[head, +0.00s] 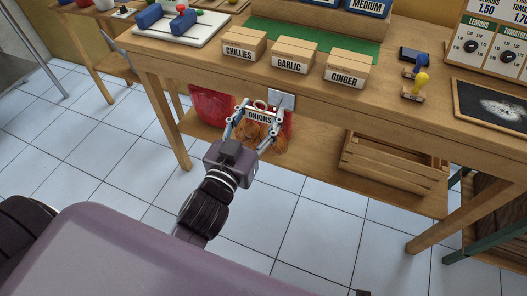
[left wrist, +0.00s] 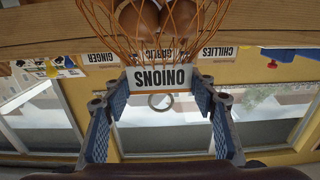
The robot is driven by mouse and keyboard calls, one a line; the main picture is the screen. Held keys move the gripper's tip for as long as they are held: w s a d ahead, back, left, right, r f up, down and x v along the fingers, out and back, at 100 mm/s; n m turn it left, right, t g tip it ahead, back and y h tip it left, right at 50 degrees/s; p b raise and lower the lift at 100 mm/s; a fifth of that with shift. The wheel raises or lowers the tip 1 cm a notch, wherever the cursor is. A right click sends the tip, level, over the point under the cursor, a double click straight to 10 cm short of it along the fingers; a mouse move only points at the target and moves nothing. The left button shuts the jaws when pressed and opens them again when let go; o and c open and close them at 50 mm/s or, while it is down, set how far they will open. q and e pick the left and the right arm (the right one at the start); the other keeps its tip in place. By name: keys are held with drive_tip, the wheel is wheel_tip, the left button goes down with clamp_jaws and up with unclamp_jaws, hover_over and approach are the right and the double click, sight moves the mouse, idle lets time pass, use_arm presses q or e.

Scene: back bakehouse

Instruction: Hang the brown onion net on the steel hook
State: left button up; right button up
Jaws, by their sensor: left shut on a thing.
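The brown onion net (head: 256,134), an orange mesh with brown onions, hangs below a white ONIONS label (head: 260,116) with a pale ring (head: 260,104) above it. My left gripper (head: 257,118) is shut on the label end, one finger on each side. In the left wrist view, the net (left wrist: 165,22) appears upside down, and the label (left wrist: 155,78) sits between the blue finger pads, with the ring (left wrist: 162,101) free of the fingers. A steel plate (head: 281,100), seemingly the hook's mount, is on the table's front edge, just right of the ring. The hook itself is not clear.
The wooden table (head: 235,75) carries CHILLIES, GARLIC and GINGER boxes (head: 292,57) near its front edge. Something red (head: 212,108) is behind the gripper below the tabletop. A wooden crate (head: 390,165) stands on the lower shelf. The tiled floor (head: 310,230) in front is clear.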

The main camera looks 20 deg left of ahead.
use_arm(q)
drive_tip(key=f+b, duration=0.2)
drive_tip(key=w+f+b, duration=0.1)
drive_tip(key=f+b, duration=0.1)
drive_tip(key=f, duration=0.1)
drive_tip(key=f+b, duration=0.2)
drive_tip(key=f, duration=0.1)
drive_tip(key=shift+w+d+f, duration=0.15)
drive_tip(key=shift+w+f, duration=0.05)
drive_tip(key=shift+w, duration=0.05)
drive_tip(key=shift+w+f+b, duration=0.15)
drive_tip(key=shift+f+b, duration=0.25)
drive_tip(key=shift+b, duration=0.15)
drive_tip(key=shift+w, duration=0.15)
approach(281, 105)
drive_tip(key=shift+w, duration=1.1)
drive_tip(key=shift+w+f+b, duration=0.1)
drive_tip(key=shift+w+b, duration=0.4)
drive_tip(key=shift+w, duration=1.5)
drive_tip(key=shift+w+f, duration=0.4)
drive_tip(key=shift+w, duration=0.15)
use_arm(e)
wheel_tip(281, 105, up, 7)
drive_tip(key=w, duration=0.2)
drive_tip(key=shift+w+t, duration=0.15)
drive_tip(key=shift+t, duration=0.25)
